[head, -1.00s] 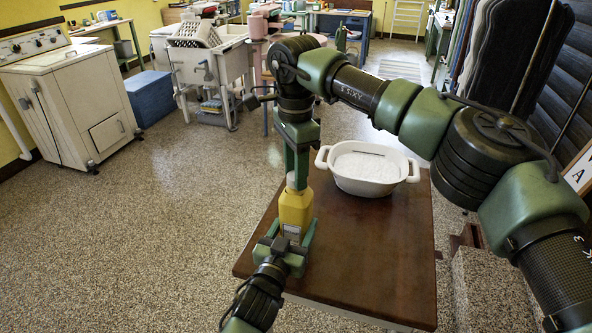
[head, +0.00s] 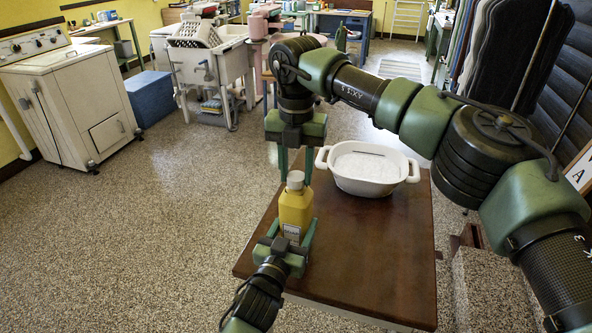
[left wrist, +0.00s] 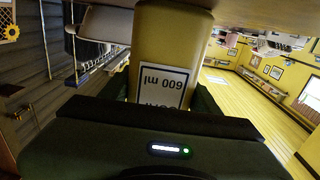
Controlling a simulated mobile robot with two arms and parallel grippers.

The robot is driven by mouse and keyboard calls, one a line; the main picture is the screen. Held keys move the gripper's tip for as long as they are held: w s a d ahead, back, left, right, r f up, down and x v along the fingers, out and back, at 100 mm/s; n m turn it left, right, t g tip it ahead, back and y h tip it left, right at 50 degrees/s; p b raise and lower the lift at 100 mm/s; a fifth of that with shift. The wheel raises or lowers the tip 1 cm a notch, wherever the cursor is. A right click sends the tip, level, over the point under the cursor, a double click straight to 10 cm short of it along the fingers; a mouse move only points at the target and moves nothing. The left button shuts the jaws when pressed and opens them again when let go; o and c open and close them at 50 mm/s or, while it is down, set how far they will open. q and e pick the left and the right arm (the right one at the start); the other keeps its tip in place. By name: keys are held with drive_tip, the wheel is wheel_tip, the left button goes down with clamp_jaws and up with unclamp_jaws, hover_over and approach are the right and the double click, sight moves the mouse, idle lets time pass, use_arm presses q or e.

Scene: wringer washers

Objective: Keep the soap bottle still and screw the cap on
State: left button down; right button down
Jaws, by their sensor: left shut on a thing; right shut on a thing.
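The yellow soap bottle (head: 295,212) stands upright near the left edge of the brown table. My left gripper (head: 294,232) is shut around its lower part; the bottle's label (left wrist: 163,86) shows upside down between the fingers in the left wrist view. The pale cap (head: 295,179) sits on top of the bottle, upright and in line with it. My right gripper (head: 295,174) points straight down from above, shut on the cap with one finger on each side. The bottle neck is hidden, so I cannot tell how tightly the cap sits.
A white two-handled basin (head: 366,168) with white contents stands on the brown table (head: 375,250), behind and right of the bottle. The table's front right is bare. A white washer (head: 70,100), a blue box (head: 151,98) and a sink (head: 210,62) stand farther off.

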drive_tip(key=m, duration=0.6)
drive_tip(key=shift+m, duration=0.4)
drive_tip(key=c, duration=0.9)
unclamp_jaws()
drive_tip(key=shift+c, duration=0.2)
drive_tip(key=shift+r, duration=2.25)
drive_tip(key=shift+c, duration=0.4)
